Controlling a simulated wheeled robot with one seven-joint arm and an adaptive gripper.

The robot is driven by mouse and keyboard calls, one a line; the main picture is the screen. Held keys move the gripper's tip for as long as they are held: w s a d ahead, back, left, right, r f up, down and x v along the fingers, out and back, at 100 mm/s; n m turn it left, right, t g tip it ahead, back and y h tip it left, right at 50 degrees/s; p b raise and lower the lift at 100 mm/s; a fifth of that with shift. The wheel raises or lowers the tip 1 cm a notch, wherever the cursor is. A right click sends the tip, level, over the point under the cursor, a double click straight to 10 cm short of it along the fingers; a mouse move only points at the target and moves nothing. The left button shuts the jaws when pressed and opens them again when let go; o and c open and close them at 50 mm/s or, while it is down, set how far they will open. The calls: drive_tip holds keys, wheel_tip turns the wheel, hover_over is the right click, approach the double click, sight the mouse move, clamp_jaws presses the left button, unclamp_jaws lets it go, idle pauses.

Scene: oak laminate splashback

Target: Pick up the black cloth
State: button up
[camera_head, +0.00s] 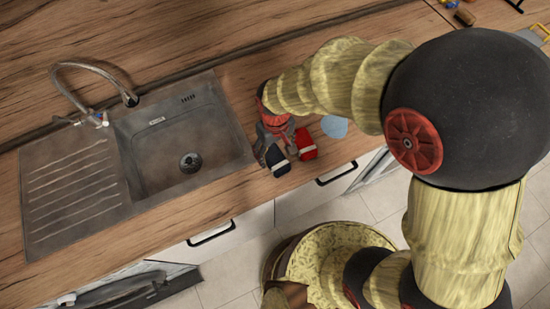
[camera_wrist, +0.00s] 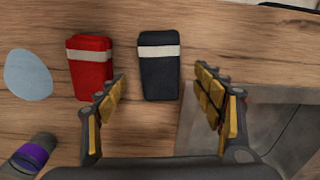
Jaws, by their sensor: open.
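The black cloth (camera_wrist: 159,75) is a small folded bundle with a pale band across it. It lies on the wooden counter and shows in the wrist view between and beyond my fingertips. In the head view the black cloth (camera_head: 277,160) is at the counter's front, just right of the sink. My gripper (camera_wrist: 164,92) is open and empty, with its gold-padded fingers spread to either side of the cloth's line. In the head view my gripper (camera_head: 272,145) is right by the cloth and partly hidden by my arm. I cannot tell whether the fingers touch it.
A red cloth (camera_wrist: 90,66) with a pale band lies close left of the black one. A pale blue disc (camera_wrist: 28,75) and a purple-banded dark object (camera_wrist: 33,153) are farther left. The steel sink (camera_head: 226,143) is beside the gripper; the counter's front edge is close.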

sight(275, 158)
wheel_tip(275, 158, down, 5)
drive_tip(key=shift+r+b, duration=0.1)
drive_tip(key=shift+b, duration=0.4)
drive_tip(key=shift+c, duration=0.3)
drive_tip(key=c, duration=1.1)
drive_tip(key=shift+c, duration=0.4)
